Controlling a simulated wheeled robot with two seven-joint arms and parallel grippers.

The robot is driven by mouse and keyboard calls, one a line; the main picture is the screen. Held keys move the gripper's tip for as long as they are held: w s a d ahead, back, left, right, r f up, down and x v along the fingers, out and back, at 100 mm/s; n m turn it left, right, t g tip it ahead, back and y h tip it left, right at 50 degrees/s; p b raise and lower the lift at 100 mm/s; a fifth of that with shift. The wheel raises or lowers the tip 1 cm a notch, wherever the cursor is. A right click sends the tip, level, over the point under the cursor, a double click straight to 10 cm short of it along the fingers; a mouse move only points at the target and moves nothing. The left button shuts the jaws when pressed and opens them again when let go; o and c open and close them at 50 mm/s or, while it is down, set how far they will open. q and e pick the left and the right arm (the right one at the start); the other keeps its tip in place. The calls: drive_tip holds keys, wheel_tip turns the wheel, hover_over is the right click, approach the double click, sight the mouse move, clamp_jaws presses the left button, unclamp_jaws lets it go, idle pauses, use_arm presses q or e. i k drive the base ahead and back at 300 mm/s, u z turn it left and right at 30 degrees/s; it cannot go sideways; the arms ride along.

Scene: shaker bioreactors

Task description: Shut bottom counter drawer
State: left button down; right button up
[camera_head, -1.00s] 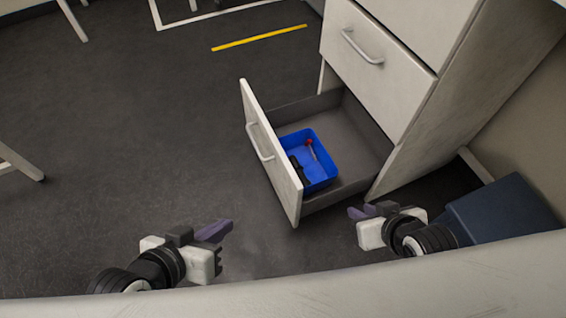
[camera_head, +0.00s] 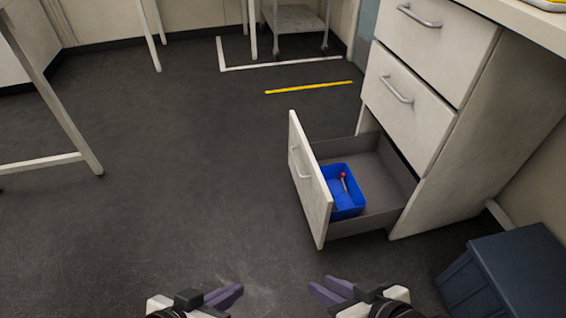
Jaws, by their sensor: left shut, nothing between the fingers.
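The bottom counter drawer (camera_head: 375,218) is pulled open from the white counter cabinet (camera_head: 452,160). Its white front panel (camera_head: 310,185) faces left and carries a bar handle (camera_head: 299,163). A blue bin (camera_head: 347,201) with a red-tipped tool lies inside the drawer. My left gripper (camera_head: 240,290) is shut and empty at the bottom edge, left of and nearer than the drawer. My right gripper (camera_head: 316,288) is at the bottom edge, just nearer than the drawer front and apart from it. Its purple fingers show, but I cannot tell whether they are parted.
The two upper drawers (camera_head: 408,103) are closed. A dark blue box (camera_head: 505,270) stands on the floor at the lower right. A white table leg (camera_head: 60,110) stands at the left. The floor left of the drawer is clear.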

sight(387, 185)
drive_tip(key=z, duration=0.05)
drive_tip(key=i, duration=0.95)
drive_tip(key=z, duration=0.7)
